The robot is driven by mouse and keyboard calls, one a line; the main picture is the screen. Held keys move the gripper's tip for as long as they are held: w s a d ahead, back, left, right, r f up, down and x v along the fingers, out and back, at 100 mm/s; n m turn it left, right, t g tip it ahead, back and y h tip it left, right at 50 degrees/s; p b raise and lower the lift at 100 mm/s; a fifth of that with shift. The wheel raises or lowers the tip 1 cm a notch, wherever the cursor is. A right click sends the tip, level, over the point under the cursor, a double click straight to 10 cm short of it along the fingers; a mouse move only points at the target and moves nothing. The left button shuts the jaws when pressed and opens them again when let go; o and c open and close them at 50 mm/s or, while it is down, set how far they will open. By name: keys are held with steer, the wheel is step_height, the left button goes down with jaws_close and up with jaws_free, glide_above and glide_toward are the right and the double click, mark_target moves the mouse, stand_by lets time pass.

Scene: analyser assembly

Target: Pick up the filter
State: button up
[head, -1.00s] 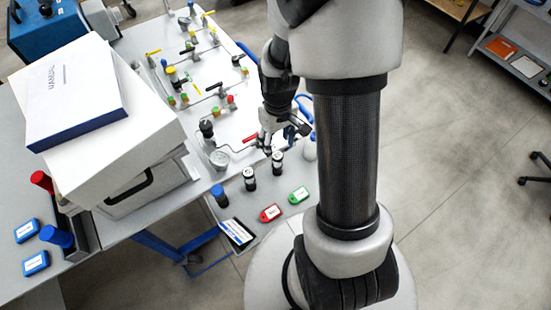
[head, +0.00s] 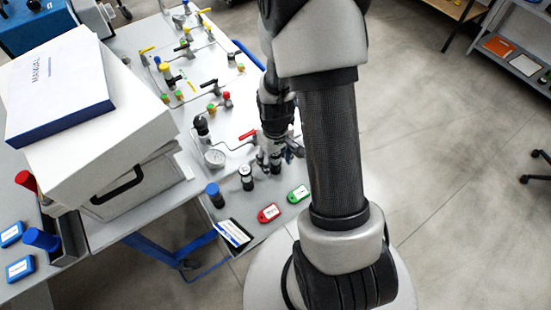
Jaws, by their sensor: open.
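Two small dark cylinders with pale bands stand upright on the front of the grey bench. The left one (head: 246,178) is clear of my gripper. The right one (head: 276,165) is at my gripper's fingertips. A blue-capped cylinder (head: 213,194) stands further left. I cannot tell for certain which of these is the filter. My gripper (head: 269,161) is open and points down beside the right dark cylinder. The view is too small to show whether the fingers touch or surround it. My arm hides the bench to the right of it.
A red tag (head: 269,213), a green tag (head: 298,194) and a black-and-white card (head: 235,233) lie near the front edge. A white box (head: 140,190) carrying a manual (head: 62,85) stands left.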

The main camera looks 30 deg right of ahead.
steer(key=shift+c, duration=0.2)
jaws_close()
stand_by(0.4)
